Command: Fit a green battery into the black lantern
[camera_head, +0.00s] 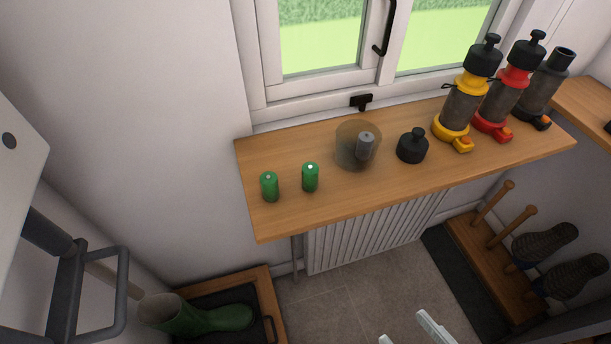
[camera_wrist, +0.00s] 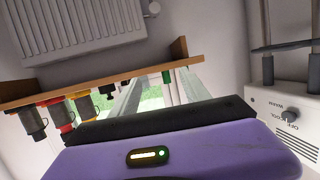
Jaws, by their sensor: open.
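Two green batteries stand upright on the wooden shelf's left part, a left one (camera_head: 269,187) and a right one (camera_head: 310,177). A green battery (camera_wrist: 167,77) also shows in the wrist view, which is upside down. The black lantern (camera_head: 542,92) stands at the shelf's right end, its tube open at the top with no cap on it. It also shows at the left of the wrist view (camera_wrist: 33,122). A loose black cap (camera_head: 412,146) sits on the shelf. My gripper (camera_head: 410,333) is open and empty, low in front of the shelf, well away from batteries and lantern.
A clear cup (camera_head: 343,157) with a grey battery (camera_head: 365,145) inside stands between the green batteries and cap. Capped yellow (camera_head: 460,106) and red (camera_head: 502,99) lanterns stand left of the black one. The window (camera_head: 340,40) is behind the shelf (camera_head: 345,197); its front strip is clear.

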